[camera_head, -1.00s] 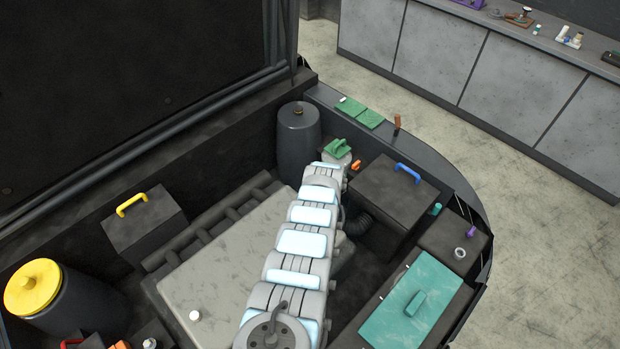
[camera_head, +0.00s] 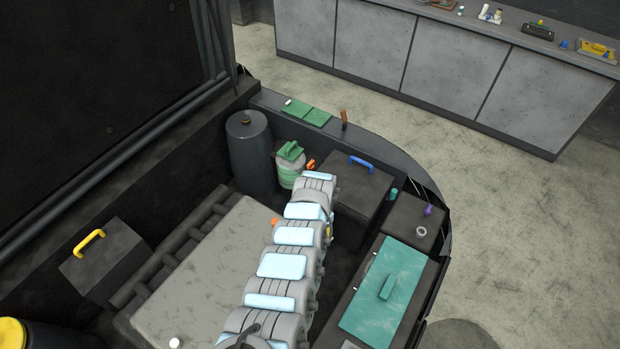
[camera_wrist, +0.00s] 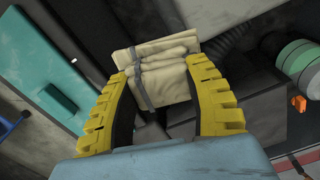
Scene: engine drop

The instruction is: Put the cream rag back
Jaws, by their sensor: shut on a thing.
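The cream rag (camera_wrist: 160,80) shows in the wrist view as a folded, layered bundle with dark grey straps across it. It sits between the yellow fingers of my gripper (camera_wrist: 157,75), which is shut on it. Dark engine-bay parts show beyond the rag, and I cannot tell how high it is above them. In the head view my own arm hides the gripper and the rag. The arm's far end lies between a green-topped jar and a dark box with a blue handle.
The green-topped jar (camera_head: 291,165) stands beside a dark cylinder (camera_head: 250,150). The blue-handled box (camera_head: 350,190) is to the right. A teal panel (camera_head: 375,310) lies front right. A bench (camera_head: 440,60) with small items stands behind.

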